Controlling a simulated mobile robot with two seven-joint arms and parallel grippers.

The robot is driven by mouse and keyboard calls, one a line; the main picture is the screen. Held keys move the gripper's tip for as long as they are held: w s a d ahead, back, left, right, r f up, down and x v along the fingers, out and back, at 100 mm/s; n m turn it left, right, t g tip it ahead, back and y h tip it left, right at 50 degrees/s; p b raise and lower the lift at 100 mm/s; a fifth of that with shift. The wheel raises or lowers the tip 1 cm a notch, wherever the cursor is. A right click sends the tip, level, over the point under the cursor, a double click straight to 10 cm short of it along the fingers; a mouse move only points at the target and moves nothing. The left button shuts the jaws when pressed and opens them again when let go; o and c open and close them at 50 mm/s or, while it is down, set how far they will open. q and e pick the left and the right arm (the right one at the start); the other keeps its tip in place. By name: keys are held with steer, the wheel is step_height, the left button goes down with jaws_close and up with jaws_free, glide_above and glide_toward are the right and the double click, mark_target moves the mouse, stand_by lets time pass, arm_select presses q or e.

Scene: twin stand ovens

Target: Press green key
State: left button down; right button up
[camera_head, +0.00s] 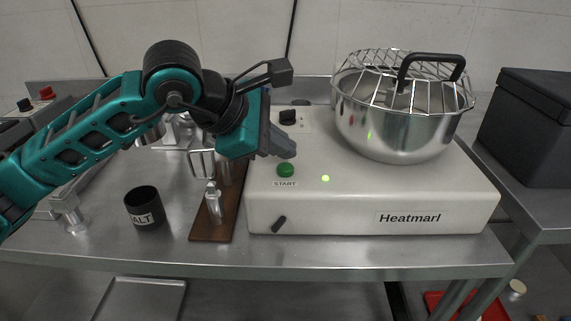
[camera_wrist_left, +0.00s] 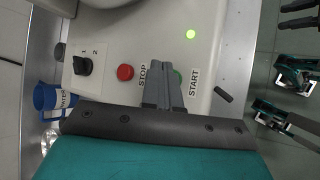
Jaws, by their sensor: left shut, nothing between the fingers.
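The green START key (camera_head: 286,170) is a round button on the white top of the Heatmarl unit. In the left wrist view the green key (camera_wrist_left: 178,75) is mostly hidden behind my fingers, beside the START label. My left gripper (camera_head: 286,152) is shut and empty, its fingertips just behind and above the key in the head view. In the left wrist view the shut left gripper (camera_wrist_left: 163,66) lies between the STOP and START labels. I cannot tell whether it touches the key.
A red STOP button (camera_wrist_left: 125,72) and a black knob (camera_wrist_left: 82,66) are near the green key. A steel bowl with a wire guard (camera_head: 395,125) stands on the Heatmarl unit (camera_head: 350,212). A green light (camera_head: 325,178) glows. A black SALT cup (camera_head: 145,208) stands left.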

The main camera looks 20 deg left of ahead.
mark_target(281, 169)
arm_select(q)
steer(key=shift+r+p, duration=1.5)
steer(key=shift+r, duration=1.05)
